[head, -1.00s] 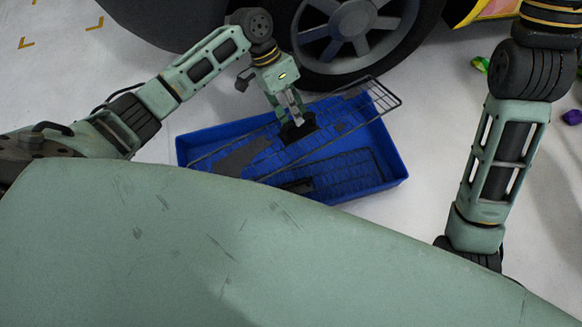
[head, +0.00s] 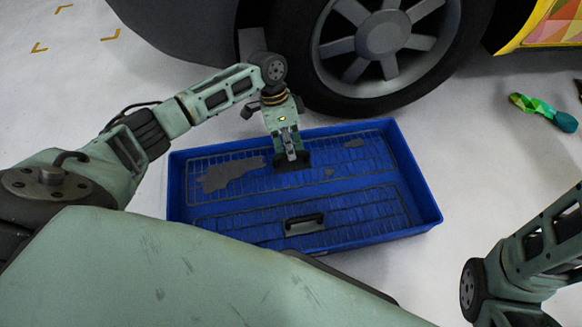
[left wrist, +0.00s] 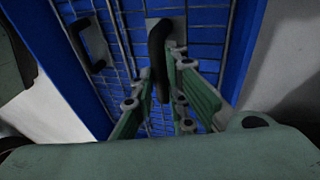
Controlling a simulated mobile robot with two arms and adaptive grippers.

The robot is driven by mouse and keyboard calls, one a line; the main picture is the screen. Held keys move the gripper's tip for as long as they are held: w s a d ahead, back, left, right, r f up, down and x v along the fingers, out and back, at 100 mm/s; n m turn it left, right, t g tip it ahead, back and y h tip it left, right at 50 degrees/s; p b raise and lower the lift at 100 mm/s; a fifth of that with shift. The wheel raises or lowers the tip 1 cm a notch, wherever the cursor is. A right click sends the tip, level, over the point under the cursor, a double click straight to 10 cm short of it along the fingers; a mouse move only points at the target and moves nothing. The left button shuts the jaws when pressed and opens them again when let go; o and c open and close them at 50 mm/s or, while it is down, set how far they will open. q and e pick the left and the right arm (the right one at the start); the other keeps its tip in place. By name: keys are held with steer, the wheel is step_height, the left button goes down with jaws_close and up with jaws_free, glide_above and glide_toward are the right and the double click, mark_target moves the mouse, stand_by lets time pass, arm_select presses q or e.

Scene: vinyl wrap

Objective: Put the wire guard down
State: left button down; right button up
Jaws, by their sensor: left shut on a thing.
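The wire guard (head: 345,172), a dark wire grid, lies in the far half of the blue tray (head: 424,205) and looks level. My left gripper (head: 291,161) is over it, shut on its black handle. In the left wrist view the handle (left wrist: 157,45) runs between the two fingers (left wrist: 158,112) of this gripper. A second wire guard (head: 365,217) with a black handle (head: 304,224) lies in the near half of the tray. That other handle (left wrist: 93,44) also shows in the left wrist view. My right gripper is out of view.
A car wheel (head: 383,45) stands just behind the tray. Grey patches (head: 232,173) show over the far grid. A green and teal item (head: 543,110) lies on the floor at the right. The pale floor (head: 480,165) right of the tray is clear.

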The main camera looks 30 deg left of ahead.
mark_target(290, 163)
arm_select(q)
step_height(290, 163, down, 6)
steer(key=b, duration=0.3)
steer(key=shift+r+b, duration=0.25)
steer(key=shift+b, duration=0.1)
steer(key=shift+r, duration=0.15)
steer(key=c, duration=1.7)
jaws_free()
steer(key=shift+c, duration=0.2)
steer(key=p+v, duration=0.8)
steer(key=v, duration=0.4)
